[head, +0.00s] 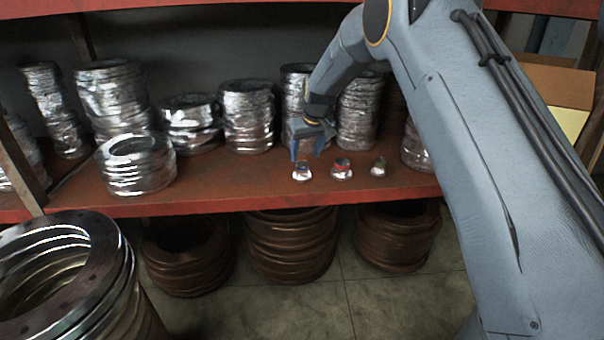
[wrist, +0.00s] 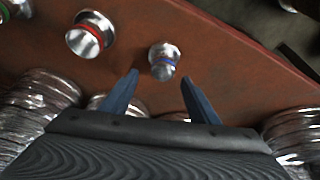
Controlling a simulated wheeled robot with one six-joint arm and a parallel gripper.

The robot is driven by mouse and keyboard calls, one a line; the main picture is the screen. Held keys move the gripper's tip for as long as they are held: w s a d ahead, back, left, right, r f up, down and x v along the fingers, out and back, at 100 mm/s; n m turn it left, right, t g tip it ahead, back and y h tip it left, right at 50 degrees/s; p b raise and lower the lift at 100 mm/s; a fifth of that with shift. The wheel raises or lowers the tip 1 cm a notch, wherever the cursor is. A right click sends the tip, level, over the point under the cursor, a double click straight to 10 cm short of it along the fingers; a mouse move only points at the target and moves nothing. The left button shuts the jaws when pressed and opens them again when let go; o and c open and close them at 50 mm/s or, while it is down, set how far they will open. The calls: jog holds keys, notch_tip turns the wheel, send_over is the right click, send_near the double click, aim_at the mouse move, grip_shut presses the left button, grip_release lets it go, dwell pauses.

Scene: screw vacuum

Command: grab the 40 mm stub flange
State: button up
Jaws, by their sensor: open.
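Three small silver stub flanges stand in a row near the front edge of the red shelf. The blue-banded one (head: 302,172) is leftmost in the head view, the red-banded one (head: 341,169) is in the middle, and the green-banded one (head: 378,168) is at the right. No size marking is readable, so I cannot tell which is 40 mm. My gripper (head: 306,157) is open and empty, fingers pointing down above the blue-banded flange. In the wrist view, this flange (wrist: 163,62) lies just ahead of and between the fingertips (wrist: 158,78); the red-banded one (wrist: 90,36) is left.
The red shelf (head: 230,187) carries several stacks of shiny wrapped rings behind the flanges, including a low stack (head: 137,165) at the left. Brown ring stacks (head: 290,243) stand on the floor below. Large metal rings (head: 65,265) stand at front left. An open box (head: 555,85) is at right.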

aim_at(302, 163)
jog(key=x, duration=0.6)
jog(key=shift+s+a+f, duration=0.15)
jog(key=shift+a+f, duration=0.1)
jog(key=shift+f, duration=0.15)
jog(key=shift+c, duration=0.3)
jog(key=shift+r, duration=0.1)
jog(key=c, duration=1.2)
